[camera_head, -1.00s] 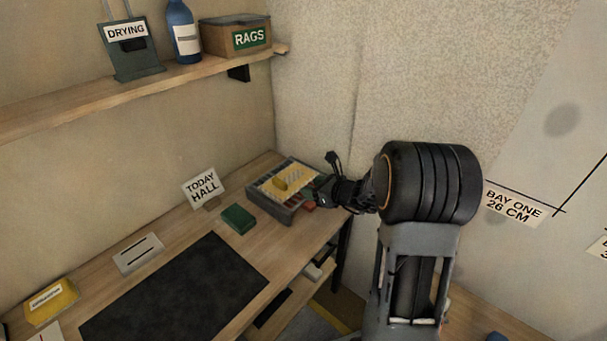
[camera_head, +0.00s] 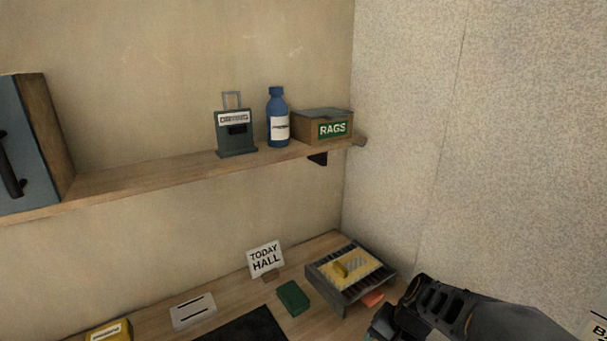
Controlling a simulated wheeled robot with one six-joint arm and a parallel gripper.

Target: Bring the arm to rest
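My arm (camera_head: 500,322) enters at the lower right corner. Its dark end, with my gripper (camera_head: 405,315), is cut off by the bottom edge, just right of the grey tray on the bench. The fingers do not show clearly, so I cannot tell whether they are open or shut, or whether they hold anything.
The shelf (camera_head: 150,176) holds a blue bottle (camera_head: 278,118) and a RAGS box (camera_head: 322,127). A wall is at right.

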